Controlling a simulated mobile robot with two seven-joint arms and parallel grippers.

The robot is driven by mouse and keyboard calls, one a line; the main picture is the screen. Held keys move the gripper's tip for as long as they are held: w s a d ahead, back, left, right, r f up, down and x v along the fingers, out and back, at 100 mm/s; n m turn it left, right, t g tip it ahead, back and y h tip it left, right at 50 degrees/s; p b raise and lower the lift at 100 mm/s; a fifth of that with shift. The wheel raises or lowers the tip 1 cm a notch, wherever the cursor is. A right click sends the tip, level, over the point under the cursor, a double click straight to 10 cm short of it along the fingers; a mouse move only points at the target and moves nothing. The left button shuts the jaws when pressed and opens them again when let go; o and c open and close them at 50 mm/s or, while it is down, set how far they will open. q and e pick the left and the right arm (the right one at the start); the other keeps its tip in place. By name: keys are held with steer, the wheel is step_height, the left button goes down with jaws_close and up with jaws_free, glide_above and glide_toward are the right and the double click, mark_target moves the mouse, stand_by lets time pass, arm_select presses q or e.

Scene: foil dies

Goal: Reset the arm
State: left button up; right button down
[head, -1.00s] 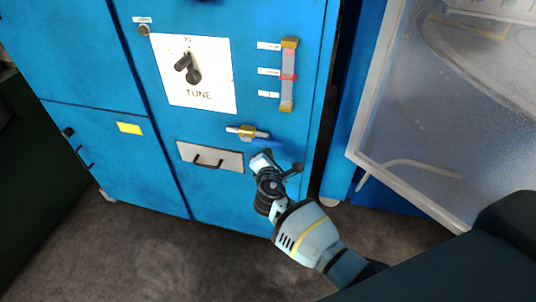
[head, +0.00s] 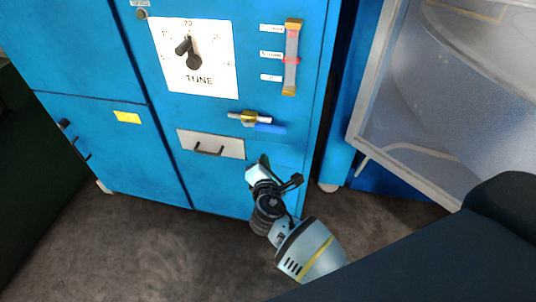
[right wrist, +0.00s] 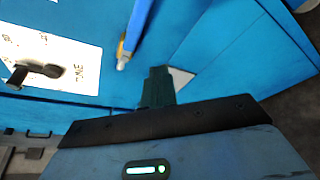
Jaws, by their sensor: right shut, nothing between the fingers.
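My right arm reaches in from the lower right of the head view. Its gripper (head: 278,174) is in front of the lower part of the blue cabinet (head: 180,185), to the right of and below the drawer plate. In the right wrist view the dark fingers (right wrist: 158,88) are together with nothing between them. The fingers are apart from the blue-ended lever (head: 256,122), which lies roughly level above the gripper. The lever also shows in the right wrist view (right wrist: 135,30). My left gripper is not in view.
The cabinet front carries a TUNE dial (head: 191,52), a vertical gauge (head: 291,58), a drawer plate with a dark handle (head: 211,144) and a yellow label (head: 127,117). A framed translucent panel (head: 430,100) stands at right. Bare floor (head: 150,250) lies in front.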

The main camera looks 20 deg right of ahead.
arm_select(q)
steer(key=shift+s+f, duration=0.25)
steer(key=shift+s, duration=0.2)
arm_select(e)
steer(key=shift+s+a+r, duration=0.1)
steer(key=shift+s+a, duration=0.05)
steer(key=shift+s, duration=0.15)
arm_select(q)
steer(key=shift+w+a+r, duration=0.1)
